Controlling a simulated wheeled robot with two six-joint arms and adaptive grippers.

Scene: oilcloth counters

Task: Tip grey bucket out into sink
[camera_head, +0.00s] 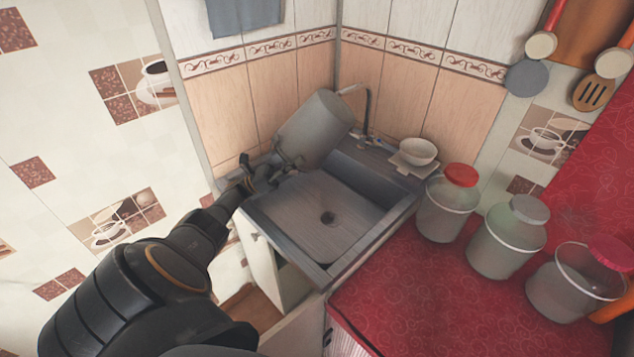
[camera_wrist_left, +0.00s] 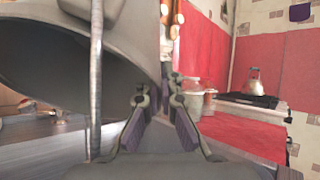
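The grey bucket (camera_head: 313,130) is steeply tilted over the back left of the sink (camera_head: 290,215), with its base up to the right and its mouth toward my left gripper. In the left wrist view the bucket (camera_wrist_left: 120,35) fills the upper left, its dark mouth facing down and toward the camera. My left gripper (camera_head: 268,166) is at the bucket's lower rim. Its fingers (camera_wrist_left: 160,103) stand either side of the bucket's edge and appear closed on it. The sink basin shows a dark drain and no visible contents. My right gripper is not in view.
A faucet (camera_head: 368,108) rises behind the bucket. A white bowl (camera_head: 418,151) stands at the sink's back right corner. Several lidded jars, including a red-lidded one (camera_head: 446,210), stand on the red counter (camera_head: 410,300). A kettle (camera_wrist_left: 254,82) sits on a stove in the left wrist view.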

